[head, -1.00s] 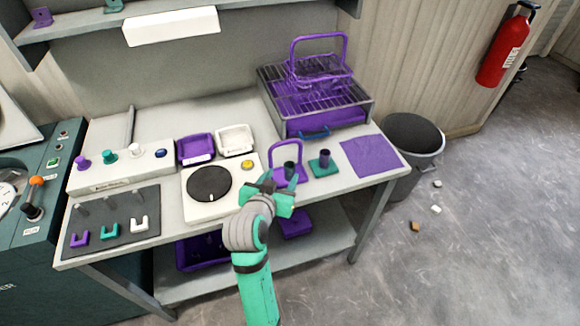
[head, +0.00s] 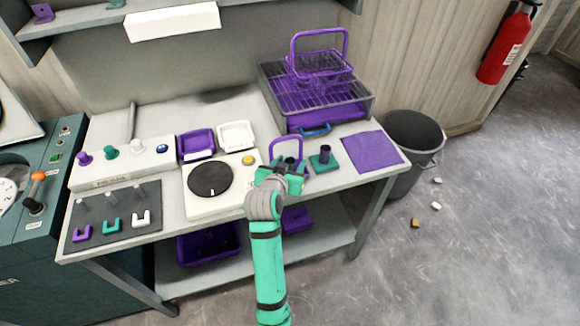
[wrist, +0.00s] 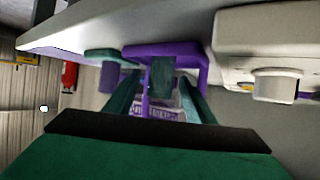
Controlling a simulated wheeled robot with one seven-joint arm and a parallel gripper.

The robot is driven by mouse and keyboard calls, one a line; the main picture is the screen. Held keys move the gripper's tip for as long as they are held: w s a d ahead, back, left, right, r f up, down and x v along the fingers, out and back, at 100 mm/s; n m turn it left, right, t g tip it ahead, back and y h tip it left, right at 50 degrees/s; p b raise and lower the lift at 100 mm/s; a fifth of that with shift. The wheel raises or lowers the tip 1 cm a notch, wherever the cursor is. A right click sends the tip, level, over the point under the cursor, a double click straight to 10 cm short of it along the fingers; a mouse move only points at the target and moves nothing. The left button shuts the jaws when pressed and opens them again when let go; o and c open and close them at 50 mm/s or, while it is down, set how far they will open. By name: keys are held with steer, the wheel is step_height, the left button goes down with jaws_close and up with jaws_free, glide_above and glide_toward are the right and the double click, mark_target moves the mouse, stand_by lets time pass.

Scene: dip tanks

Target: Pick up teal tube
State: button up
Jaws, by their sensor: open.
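The teal tube (wrist: 161,76) stands on a purple base (wrist: 190,52) with a purple arched handle, and the wrist view shows this upside down. In the head view my gripper (head: 287,170) is at that base and hides much of the tube; the handle (head: 287,142) rises behind it. In the wrist view my gripper (wrist: 160,100) is open, with one finger on each side of the tube. Whether the fingers touch it I cannot tell. A purple tube (head: 325,152) on a green base (head: 323,164) stands just to the right.
A white turntable unit (head: 228,202) with a black disc lies left of my gripper. A wire rack in a purple tray (head: 330,116) stands behind. A purple mat (head: 372,152) lies at right, with a grey bin (head: 414,140) beyond the table.

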steer(key=c, duration=1.2)
steer(key=shift+r, duration=0.2)
